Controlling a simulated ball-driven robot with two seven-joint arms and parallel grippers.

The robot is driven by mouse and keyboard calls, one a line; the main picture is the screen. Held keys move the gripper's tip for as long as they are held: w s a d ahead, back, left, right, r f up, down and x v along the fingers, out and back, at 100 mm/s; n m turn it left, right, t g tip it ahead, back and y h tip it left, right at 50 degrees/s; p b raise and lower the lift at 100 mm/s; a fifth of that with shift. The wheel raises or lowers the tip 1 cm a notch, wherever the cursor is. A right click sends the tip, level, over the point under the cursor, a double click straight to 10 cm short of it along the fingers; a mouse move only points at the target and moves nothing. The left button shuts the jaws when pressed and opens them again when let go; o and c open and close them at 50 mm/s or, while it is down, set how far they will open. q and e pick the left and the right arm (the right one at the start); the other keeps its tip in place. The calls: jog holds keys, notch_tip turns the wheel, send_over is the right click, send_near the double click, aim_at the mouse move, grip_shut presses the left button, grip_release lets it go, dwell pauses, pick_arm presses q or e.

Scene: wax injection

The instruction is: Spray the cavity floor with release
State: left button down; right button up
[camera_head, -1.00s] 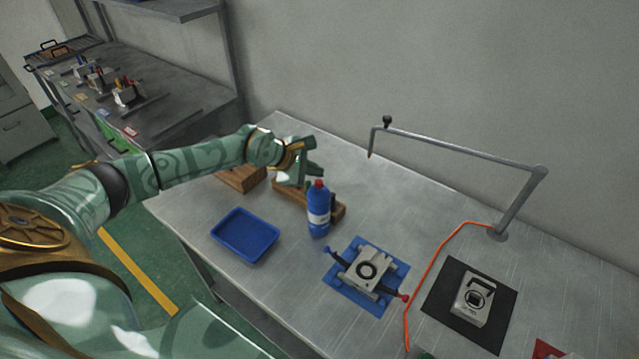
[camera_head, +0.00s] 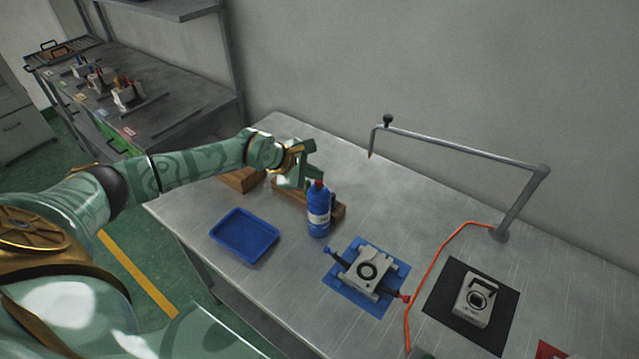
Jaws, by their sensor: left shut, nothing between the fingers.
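A blue spray bottle (camera_head: 318,214) with a red top and a pale label stands upright on the metal bench, in front of a wooden block. My left gripper (camera_head: 306,181) is just behind and left of its top; I cannot tell whether they touch. The gripper is shut with nothing in it. The mould (camera_head: 366,270), a grey metal block with a dark round opening and side handles, one with a red knob, lies on a blue mat (camera_head: 345,292). The cavity floor is too small to make out. My right gripper is not in view.
A blue tray (camera_head: 244,236) lies left of the bottle. Wooden blocks (camera_head: 240,179) stand behind. A metal arm (camera_head: 460,149) overhangs the back right, with an orange hose (camera_head: 425,262). A grey device (camera_head: 475,301) sits on a black mat (camera_head: 449,318).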

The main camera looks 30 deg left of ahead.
pick_arm(q)
jog(key=shift+f, duration=0.3)
jog(key=shift+r, duration=0.15)
jog(key=shift+r+p, duration=0.6)
jog(key=shift+r, duration=0.25)
jog(key=shift+r, duration=0.1)
notch_tip(320, 180, up, 6)
jog(key=p, duration=0.4)
jog(key=shift+p, duration=0.35)
dwell(1.9)
